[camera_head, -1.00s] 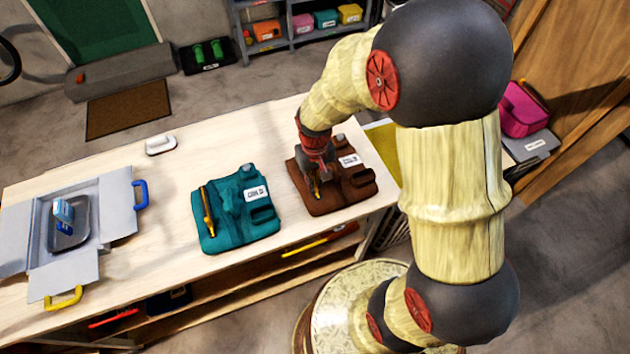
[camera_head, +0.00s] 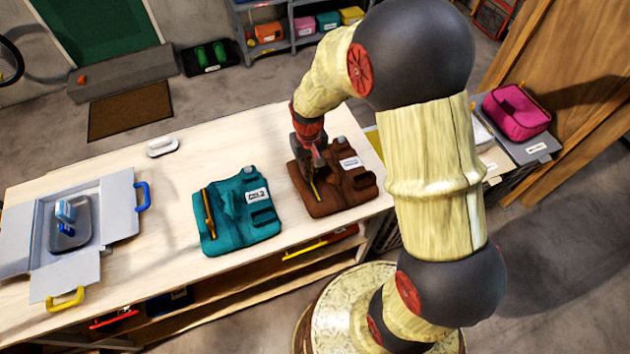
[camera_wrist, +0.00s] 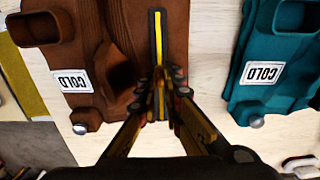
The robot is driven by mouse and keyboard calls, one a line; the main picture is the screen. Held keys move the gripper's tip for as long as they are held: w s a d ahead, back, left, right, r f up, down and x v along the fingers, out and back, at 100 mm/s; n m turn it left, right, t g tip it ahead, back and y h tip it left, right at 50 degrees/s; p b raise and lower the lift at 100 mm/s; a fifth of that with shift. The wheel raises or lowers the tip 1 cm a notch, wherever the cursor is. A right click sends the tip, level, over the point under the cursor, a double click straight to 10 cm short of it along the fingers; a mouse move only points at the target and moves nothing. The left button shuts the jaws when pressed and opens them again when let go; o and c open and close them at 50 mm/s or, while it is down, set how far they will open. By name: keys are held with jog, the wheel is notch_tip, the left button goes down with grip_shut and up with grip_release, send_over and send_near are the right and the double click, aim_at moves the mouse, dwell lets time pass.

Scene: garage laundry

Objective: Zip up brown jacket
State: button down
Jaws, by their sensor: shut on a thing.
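The brown jacket (camera_head: 338,192) lies flat on the pale workbench, with a white label, and it fills the left and middle of the wrist view (camera_wrist: 112,40). A dark zip strip with a yellow line (camera_wrist: 158,35) runs along its edge; part of it also shows in the head view (camera_head: 315,188). My gripper (camera_wrist: 161,97) is shut at the lower part of this strip, apparently on the zip's pull, which the fingers mostly hide. In the head view my gripper (camera_head: 312,168) is over the jacket's upper left part.
A teal jacket (camera_head: 236,212) lies close to the left of the brown one. An open grey box (camera_head: 112,210) stands further left. A white handled object (camera_head: 162,147) lies near the back edge. Bare bench lies between box and teal jacket.

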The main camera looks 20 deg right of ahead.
jog(key=w, duration=0.8)
jog(key=shift+w+p, duration=0.25)
jog(key=shift+p, duration=0.1)
jog(key=c, duration=1.9)
grip_release()
notch_tip(320, 180, up, 12)
